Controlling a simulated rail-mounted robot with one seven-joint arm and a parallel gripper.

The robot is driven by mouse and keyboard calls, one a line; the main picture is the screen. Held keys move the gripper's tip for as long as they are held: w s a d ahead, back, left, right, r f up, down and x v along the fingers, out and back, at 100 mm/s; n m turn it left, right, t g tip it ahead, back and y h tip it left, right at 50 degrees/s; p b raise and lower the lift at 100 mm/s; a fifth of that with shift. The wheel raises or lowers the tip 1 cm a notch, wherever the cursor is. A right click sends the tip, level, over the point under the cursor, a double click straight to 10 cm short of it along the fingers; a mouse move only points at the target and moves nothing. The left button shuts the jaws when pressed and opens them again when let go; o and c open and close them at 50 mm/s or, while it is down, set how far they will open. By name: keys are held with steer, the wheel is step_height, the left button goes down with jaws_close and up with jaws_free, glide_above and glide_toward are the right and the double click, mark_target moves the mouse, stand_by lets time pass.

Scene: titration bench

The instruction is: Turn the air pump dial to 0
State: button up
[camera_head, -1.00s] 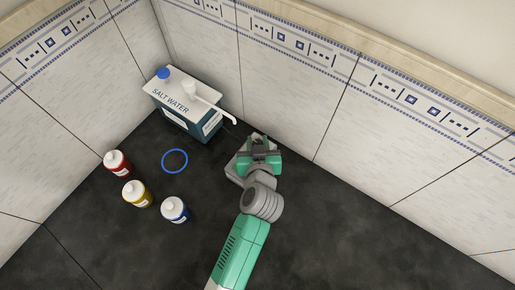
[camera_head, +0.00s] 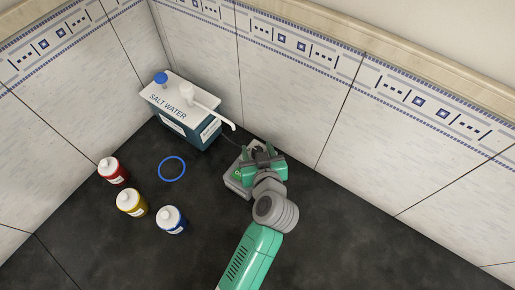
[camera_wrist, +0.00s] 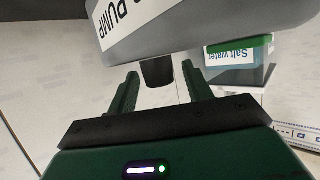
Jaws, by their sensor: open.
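The air pump is a grey box (camera_head: 236,185) on the dark bench, partly hidden by my arm in the head view. In the wrist view its grey body (camera_wrist: 200,22) fills the top, with a white label ending in "PUMP" (camera_wrist: 128,22). A short dark cylinder, apparently the dial (camera_wrist: 157,73), sticks out below the body. My gripper (camera_head: 263,153) is at the pump's right side in the head view. In the wrist view its two green fingers (camera_wrist: 160,80) are open, one on each side of the dial, with gaps visible. The dial's setting is not visible.
A salt water tank (camera_head: 186,110) with a white top and spout stands behind and left of the pump. A blue ring (camera_head: 172,168) lies on the bench. Red (camera_head: 112,171), yellow (camera_head: 132,203) and blue (camera_head: 171,220) bottles stand at left. Tiled walls close off the back.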

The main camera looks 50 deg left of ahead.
steer(key=p+v, duration=0.1)
steer(key=v, duration=0.6)
steer(key=shift+s+d, duration=0.1)
steer(key=shift+d, duration=0.05)
steer(key=w+d+r+m+t+h, duration=0.1)
steer(key=w+d+r+m+t, duration=0.15)
steer(key=r, duration=0.65)
steer(key=w+d+r+m+t+h, duration=0.15)
steer(key=w+d+r+t, duration=0.25)
steer(key=r, duration=0.4)
steer(key=w+d+r+m+t+h, duration=0.1)
steer(key=w+d+r+t, duration=0.25)
steer(key=r, duration=0.55)
steer(key=s+d+r+m+t+h, duration=0.25)
steer(key=d+r, duration=0.25)
steer(key=r, duration=0.4)
steer(key=s+d+r+m+t+h, duration=0.2)
steer(key=s+d+r+t+h, duration=0.15)
steer(key=r, duration=0.45)
steer(key=s+d+r+m+t+h, duration=0.25)
steer(key=s+d+r, duration=0.2)
steer(key=r, duration=0.45)
step_height(320, 180, up, 29)
steer(key=w+p, duration=0.1)
steer(key=p, duration=2.9)
steer(key=shift+f+g+y, duration=0.2)
steer(key=shift+g+y, duration=0.15)
steer(key=shift+y, duration=0.05)
